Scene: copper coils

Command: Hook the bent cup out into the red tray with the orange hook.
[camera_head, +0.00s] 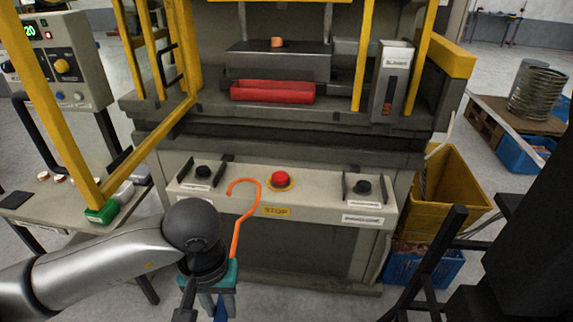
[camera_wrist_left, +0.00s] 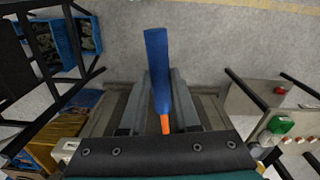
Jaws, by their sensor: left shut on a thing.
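The orange hook (camera_head: 236,236) stands up from my left gripper (camera_head: 218,303), its curved end in front of the press's button panel. The gripper is shut on the hook's blue handle (camera_head: 221,312); the handle also shows between the fingers in the left wrist view (camera_wrist_left: 157,65). A small copper-coloured cup (camera_head: 277,42) sits on the grey block inside the press; whether it is bent is too small to tell. The red tray (camera_head: 272,98) lies in front of and below that block and looks empty. The hook is apart from cup and tray. My right gripper is out of view.
Yellow guard posts (camera_head: 363,58) stand on both sides of the press opening. The panel (camera_head: 321,198) carries a red stop button (camera_head: 280,179) and two black buttons. A side table (camera_head: 62,212) is at left, a yellow bin (camera_head: 455,185) at right.

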